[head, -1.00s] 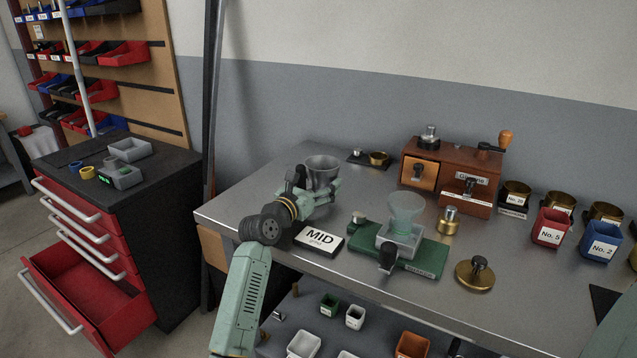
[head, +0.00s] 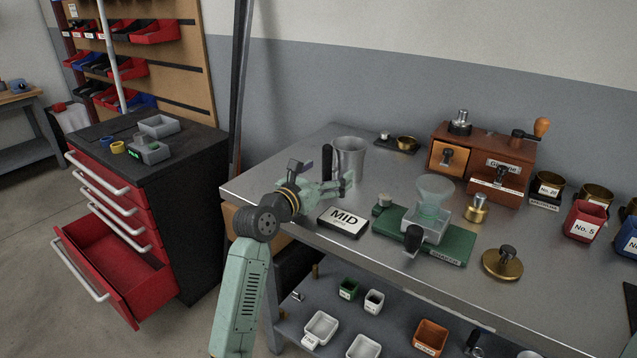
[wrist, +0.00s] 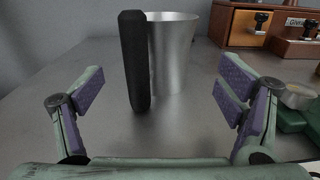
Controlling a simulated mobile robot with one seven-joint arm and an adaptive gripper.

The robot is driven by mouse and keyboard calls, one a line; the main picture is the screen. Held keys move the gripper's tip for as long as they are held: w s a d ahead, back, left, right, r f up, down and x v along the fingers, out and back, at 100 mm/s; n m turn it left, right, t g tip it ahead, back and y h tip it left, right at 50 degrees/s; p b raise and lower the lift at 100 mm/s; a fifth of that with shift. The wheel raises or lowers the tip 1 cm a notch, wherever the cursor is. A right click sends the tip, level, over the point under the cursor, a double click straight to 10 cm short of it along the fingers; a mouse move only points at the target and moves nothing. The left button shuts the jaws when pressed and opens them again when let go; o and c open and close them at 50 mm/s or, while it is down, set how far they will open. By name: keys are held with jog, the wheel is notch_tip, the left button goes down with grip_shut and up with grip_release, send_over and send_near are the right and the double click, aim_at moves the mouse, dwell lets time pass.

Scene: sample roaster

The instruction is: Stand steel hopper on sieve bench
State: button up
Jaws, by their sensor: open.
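The steel hopper (head: 350,155), a flared metal vessel with an upright black handle (head: 327,162), stands upright on the grey metal bench (head: 285,172) near its left end. In the wrist view the hopper (wrist: 174,55) is ahead of the gripper, its handle (wrist: 134,60) turned towards me and left of centre. My gripper (head: 338,187) is open and empty, just in front of the hopper and low over the bench. Its fingers are spread to either side of the handle in the wrist view, with clear space before it. The hopper's base seems to rest on the bench top.
A MID card (head: 343,222) lies just right of the gripper. Beyond it are a green-based device (head: 452,249) with a clear funnel, a brass weight (head: 477,208) and a wooden grinder (head: 480,160). A red drawer cabinet (head: 150,220) stands left, one drawer open.

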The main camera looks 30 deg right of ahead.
jog(key=shift+v, duration=2)
jog(key=shift+r, duration=0.1)
